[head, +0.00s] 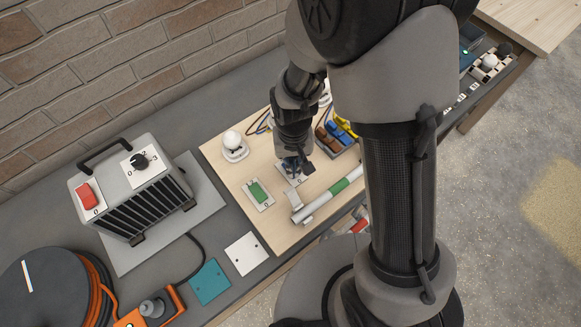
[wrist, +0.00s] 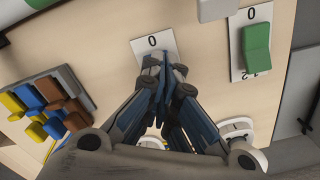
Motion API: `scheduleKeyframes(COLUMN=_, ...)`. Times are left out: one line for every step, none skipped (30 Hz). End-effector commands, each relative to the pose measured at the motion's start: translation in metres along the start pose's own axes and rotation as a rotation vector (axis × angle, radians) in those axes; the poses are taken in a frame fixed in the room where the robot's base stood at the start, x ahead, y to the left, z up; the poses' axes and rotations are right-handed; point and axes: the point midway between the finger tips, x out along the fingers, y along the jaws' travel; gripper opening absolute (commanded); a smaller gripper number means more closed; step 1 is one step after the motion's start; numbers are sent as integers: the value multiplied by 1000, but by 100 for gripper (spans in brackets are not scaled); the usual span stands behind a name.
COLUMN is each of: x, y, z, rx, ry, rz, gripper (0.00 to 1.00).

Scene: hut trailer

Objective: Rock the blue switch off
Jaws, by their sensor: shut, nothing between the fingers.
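A white switch plate marked 0 (wrist: 143,45) lies on the pale wooden board in the wrist view. It also shows under my gripper in the head view (head: 293,181). My gripper (wrist: 162,56) is shut and empty, with its blue-grey fingertips over this plate. The fingers cover the plate's middle, so I cannot make out the blue rocker or which way it is tilted. I cannot tell whether the fingertips touch it. In the head view my gripper (head: 297,166) points down at the same plate.
A green rocker switch (wrist: 256,45) sits beside it, also in the head view (head: 258,192). A grey tube with a green band (head: 335,190) lies close in front. Coloured connectors (wrist: 45,108) and a white bulb (head: 232,140) are nearby. A grey heater-like box (head: 135,190) stands left.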

Motion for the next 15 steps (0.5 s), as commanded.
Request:
scheduleKeyframes(x=0, y=0, z=0, rx=0, ry=0, rz=0, gripper=0)
scheduleKeyframes(x=-1, y=0, z=0, rx=0, ry=0, rz=0, gripper=0)
scheduleKeyframes(x=-2, y=0, z=0, rx=0, ry=0, rz=0, gripper=0)
scheduleKeyframes(x=-4, y=0, z=0, rx=0, ry=0, rz=0, gripper=0)
scheduleKeyframes(x=-5, y=0, z=0, rx=0, ry=0, rz=0, gripper=0)
scheduleKeyframes(x=-8, y=0, z=0, rx=0, ry=1, rz=0, gripper=0)
scheduleKeyframes(x=-10, y=0, z=0, rx=0, ry=1, rz=0, gripper=0)
scheduleKeyframes(x=-13, y=0, z=0, rx=0, ry=1, rz=0, gripper=0)
scheduleKeyframes(x=-17, y=0, z=0, rx=0, ry=1, rz=0, gripper=0)
scheduleKeyframes(x=-19, y=0, z=0, rx=0, ry=1, rz=0, gripper=0)
scheduleKeyframes(x=-22, y=0, z=0, rx=0, ry=1, rz=0, gripper=0)
scheduleKeyframes(x=-25, y=0, z=0, rx=0, ry=1, rz=0, gripper=0)
scheduleKeyframes(x=-27, y=0, z=0, rx=0, ry=1, rz=0, gripper=0)
scheduleKeyframes(x=-30, y=0, z=0, rx=0, ry=1, rz=0, gripper=0)
scheduleKeyframes(x=-33, y=0, z=0, rx=0, ry=0, rz=0, gripper=0)
